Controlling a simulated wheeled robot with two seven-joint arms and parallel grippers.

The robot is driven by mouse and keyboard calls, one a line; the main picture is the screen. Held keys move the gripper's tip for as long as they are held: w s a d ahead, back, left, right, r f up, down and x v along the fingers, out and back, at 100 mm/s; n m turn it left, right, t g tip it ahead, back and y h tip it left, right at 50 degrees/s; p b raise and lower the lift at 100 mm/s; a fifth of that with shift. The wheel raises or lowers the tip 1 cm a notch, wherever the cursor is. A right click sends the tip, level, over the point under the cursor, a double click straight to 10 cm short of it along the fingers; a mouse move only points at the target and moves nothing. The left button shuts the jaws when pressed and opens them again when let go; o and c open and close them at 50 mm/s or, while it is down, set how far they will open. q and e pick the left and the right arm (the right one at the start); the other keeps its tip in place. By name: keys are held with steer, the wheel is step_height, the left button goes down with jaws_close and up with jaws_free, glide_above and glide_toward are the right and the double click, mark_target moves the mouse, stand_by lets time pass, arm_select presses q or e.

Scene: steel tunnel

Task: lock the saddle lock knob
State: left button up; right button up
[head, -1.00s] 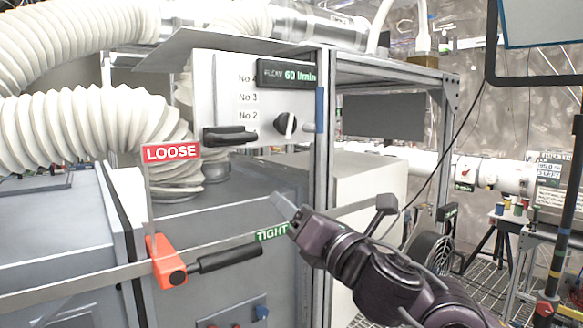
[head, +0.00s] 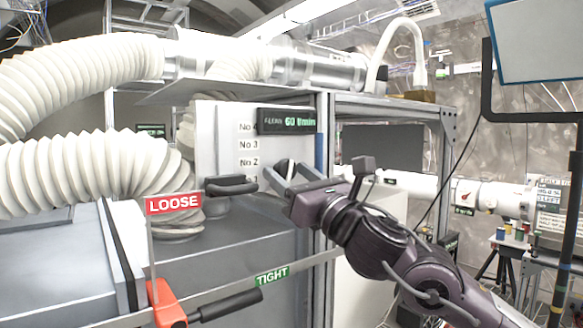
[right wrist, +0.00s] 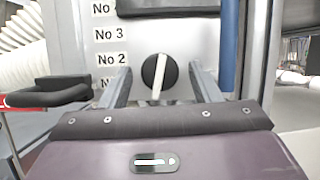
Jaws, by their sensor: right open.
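An orange-red clamp (head: 165,302) with a black handle (head: 226,305) sits on a rail at the lower left, between a red LOOSE sign (head: 173,204) and a green TIGHT sign (head: 272,275). The handle points right, below TIGHT. A black round knob with a white pointer (right wrist: 158,76) is on the grey panel beside No 2. My right gripper (head: 286,172) is open and empty in front of this panel knob. In the right wrist view its fingers appear either side of the knob; contact cannot be told. My left gripper is out of view.
A black pull handle (head: 231,186) juts from the panel left of the gripper. A metal frame post (head: 325,135) stands close on its right. Ribbed white hoses (head: 85,180) fill the left. A dark hanging frame (head: 487,75) is at the upper right.

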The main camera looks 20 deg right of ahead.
steer(key=c, duration=1)
